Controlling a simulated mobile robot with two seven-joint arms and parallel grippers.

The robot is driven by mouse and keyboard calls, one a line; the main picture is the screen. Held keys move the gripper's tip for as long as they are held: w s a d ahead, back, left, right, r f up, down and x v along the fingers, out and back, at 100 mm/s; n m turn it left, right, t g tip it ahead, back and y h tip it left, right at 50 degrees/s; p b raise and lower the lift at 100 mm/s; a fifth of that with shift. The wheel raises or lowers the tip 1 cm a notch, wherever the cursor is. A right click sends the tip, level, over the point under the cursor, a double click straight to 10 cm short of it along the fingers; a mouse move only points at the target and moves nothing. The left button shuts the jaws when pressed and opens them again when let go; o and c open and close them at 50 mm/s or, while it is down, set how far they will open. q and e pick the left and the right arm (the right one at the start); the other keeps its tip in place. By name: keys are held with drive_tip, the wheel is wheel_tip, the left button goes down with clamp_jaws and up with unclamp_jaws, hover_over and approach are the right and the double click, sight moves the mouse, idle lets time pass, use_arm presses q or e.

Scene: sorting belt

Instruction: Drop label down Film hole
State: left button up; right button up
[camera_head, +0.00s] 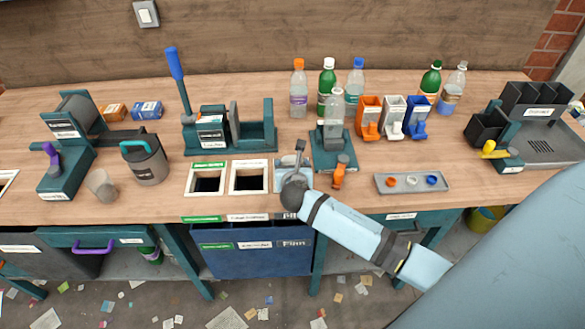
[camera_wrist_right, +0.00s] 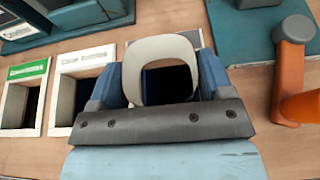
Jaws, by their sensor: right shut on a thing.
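A curled cream-white label (camera_wrist_right: 131,75) is held between the blue fingers of my right gripper (camera_wrist_right: 160,88) in the right wrist view. It forms an open loop over a dark square hole (camera_wrist_right: 168,84), at the place of the Film hole. In the head view my right gripper (camera_head: 291,175) covers most of that hole, and the label cannot be made out there. The bin below carries the Film sign (camera_head: 293,243). My left gripper is not in view.
Two other framed holes, a green-labelled one (camera_head: 207,180) and a clear-bottles one (camera_head: 249,178), lie to the left. A bottle in a teal stand (camera_head: 333,150) and an orange handle (camera_head: 340,172) stand close on the right. A grey tray (camera_head: 411,190) is further right.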

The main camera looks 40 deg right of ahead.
drive_tip(key=o, duration=0.8)
drive_tip(key=shift+s+a, duration=0.1)
drive_tip(key=shift+s+a+r, duration=0.15)
drive_tip(key=shift+s, duration=0.15)
drive_tip(key=v, duration=1.2)
drive_tip(key=shift+s+a+r+p, duration=0.2)
drive_tip(key=shift+s+a+p, duration=0.05)
drive_tip(key=shift+s+p, duration=0.1)
